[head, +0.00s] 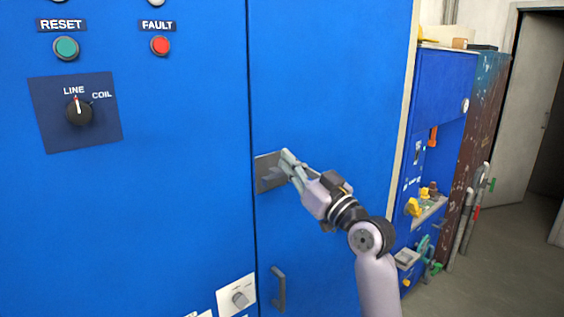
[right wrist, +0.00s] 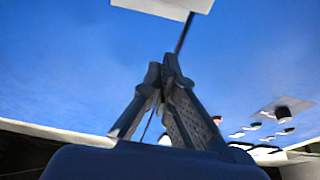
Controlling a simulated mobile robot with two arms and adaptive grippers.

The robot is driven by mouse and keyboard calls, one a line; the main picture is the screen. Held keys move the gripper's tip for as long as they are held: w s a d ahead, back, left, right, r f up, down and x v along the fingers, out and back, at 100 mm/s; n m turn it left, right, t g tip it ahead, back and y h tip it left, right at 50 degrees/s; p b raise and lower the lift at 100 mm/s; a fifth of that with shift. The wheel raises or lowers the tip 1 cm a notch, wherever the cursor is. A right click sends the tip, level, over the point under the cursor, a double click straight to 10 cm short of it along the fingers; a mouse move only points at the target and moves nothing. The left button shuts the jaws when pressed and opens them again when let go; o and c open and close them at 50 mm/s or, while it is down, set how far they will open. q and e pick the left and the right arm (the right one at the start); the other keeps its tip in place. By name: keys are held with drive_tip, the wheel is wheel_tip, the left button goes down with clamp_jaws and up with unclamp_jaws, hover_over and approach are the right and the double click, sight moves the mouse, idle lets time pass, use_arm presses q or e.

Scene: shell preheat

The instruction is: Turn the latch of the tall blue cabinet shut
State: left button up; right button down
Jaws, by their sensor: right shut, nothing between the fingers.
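The tall blue cabinet (head: 325,75) fills the left and middle of the head view, with a vertical seam beside its door. The latch's grey plate (head: 263,163) sits on the door just right of that seam. A darker grey part shows on the plate, but my fingers partly cover it, and I cannot tell its exact turn. My right gripper (head: 287,158) is shut and empty, with its fingertips at the plate's right side. I cannot tell whether they touch it. In the right wrist view its closed fingers (right wrist: 168,68) point toward the blue surface. My left gripper is not in view.
A selector knob (head: 79,112) marked LINE and COIL, a green button (head: 66,47) and a red button (head: 160,45) are on the left panel. A dark handle (head: 279,288) is lower on the door. A smaller blue unit (head: 443,80) stands right, beside open floor (head: 510,265).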

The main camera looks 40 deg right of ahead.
sight(282, 173)
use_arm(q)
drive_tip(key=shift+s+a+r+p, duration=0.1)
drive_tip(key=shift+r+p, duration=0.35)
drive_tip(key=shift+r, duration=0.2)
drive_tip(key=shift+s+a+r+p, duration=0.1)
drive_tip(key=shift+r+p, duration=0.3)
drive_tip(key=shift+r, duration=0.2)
use_arm(e)
drive_tip(key=w+f, duration=0.3)
drive_tip(key=shift+a, duration=0.1)
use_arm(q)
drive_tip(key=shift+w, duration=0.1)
use_arm(e)
drive_tip(key=shift+a+f+n+b, duration=0.1)
drive_tip(key=shift+a+n+b, duration=0.1)
drive_tip(key=shift+n+b, duration=0.15)
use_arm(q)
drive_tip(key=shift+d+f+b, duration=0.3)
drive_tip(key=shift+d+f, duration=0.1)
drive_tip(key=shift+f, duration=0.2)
use_arm(e)
drive_tip(key=shift+d+n, duration=0.15)
drive_tip(key=shift+n, duration=0.1)
